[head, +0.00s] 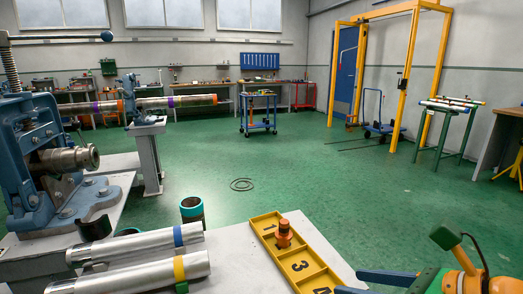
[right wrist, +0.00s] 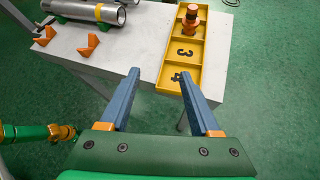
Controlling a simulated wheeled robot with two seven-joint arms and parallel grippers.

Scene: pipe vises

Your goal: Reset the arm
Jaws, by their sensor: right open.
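My right gripper (head: 372,283) shows at the bottom right of the head view, with blue fingers at the front right corner of the grey table (head: 325,232). In the right wrist view its two blue fingers (right wrist: 160,88) stand wide apart with nothing between them. They reach over the table's edge, near the "4" end of a yellow numbered tray (right wrist: 163,75). That tray also shows in the head view (head: 265,225). An orange and copper-coloured fitting (head: 284,232) stands upright in one of its compartments.
Two silver pipes, one with a blue band (head: 135,246) and one with a yellow band (head: 145,275), lie on the table. Orange wedge blocks (right wrist: 88,45) lie beside the pipes. A blue pipe vise (head: 45,160) stands at left. Green floor is open beyond the table.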

